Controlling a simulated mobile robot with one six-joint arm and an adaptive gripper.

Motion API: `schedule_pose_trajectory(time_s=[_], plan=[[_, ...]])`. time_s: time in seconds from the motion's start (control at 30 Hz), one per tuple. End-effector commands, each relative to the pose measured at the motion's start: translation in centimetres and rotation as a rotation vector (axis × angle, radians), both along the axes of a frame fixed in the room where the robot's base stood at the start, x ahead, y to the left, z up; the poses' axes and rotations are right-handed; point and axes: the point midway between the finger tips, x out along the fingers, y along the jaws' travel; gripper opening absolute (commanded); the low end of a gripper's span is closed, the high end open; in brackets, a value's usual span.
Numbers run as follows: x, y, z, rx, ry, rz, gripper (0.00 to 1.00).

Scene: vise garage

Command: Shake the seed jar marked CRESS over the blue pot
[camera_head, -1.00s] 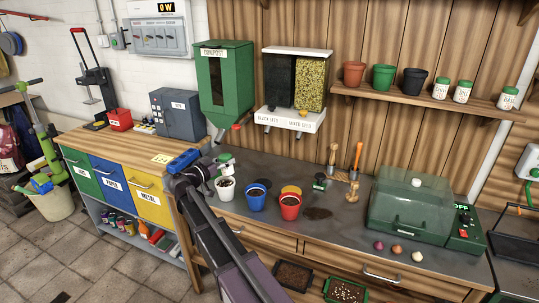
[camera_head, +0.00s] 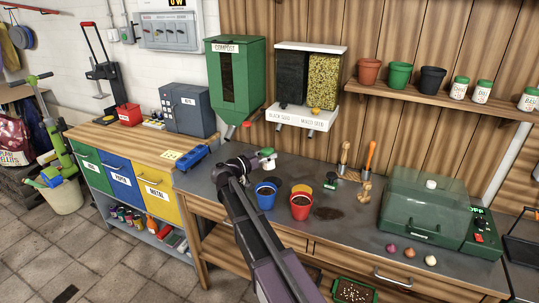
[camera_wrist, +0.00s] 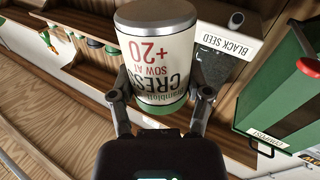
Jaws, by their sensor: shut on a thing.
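My gripper (camera_head: 257,164) is shut on a white seed jar with a green lid (camera_head: 269,163). In the wrist view the jar (camera_wrist: 160,55) is marked CRESS, its print upside down in that picture, with the fingers (camera_wrist: 161,103) on both sides. In the head view its green lid is on top, so it looks roughly upright. The blue pot (camera_head: 266,198) stands on the grey bench with dark soil in it. The jar appears just above and behind the pot's rim; I cannot tell whether it is directly over it.
A red pot (camera_head: 301,208) stands right of the blue pot. The compost dispenser (camera_head: 236,85) and seed dispenser (camera_head: 308,117) hang behind. A green propagator (camera_head: 425,208) is at right. Other seed jars (camera_head: 483,92) and empty pots (camera_head: 399,75) are on the shelf.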

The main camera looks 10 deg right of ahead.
Motion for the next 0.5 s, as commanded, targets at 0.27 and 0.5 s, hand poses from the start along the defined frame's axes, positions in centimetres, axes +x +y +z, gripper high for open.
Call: schedule_pose_trajectory(time_s=[0.27,0.5], plan=[[0.15,0.42,0.12,0.004,0.003,-0.022,0.13],[0.10,0.76,0.18,0.015,0.010,-0.080,0.13]])
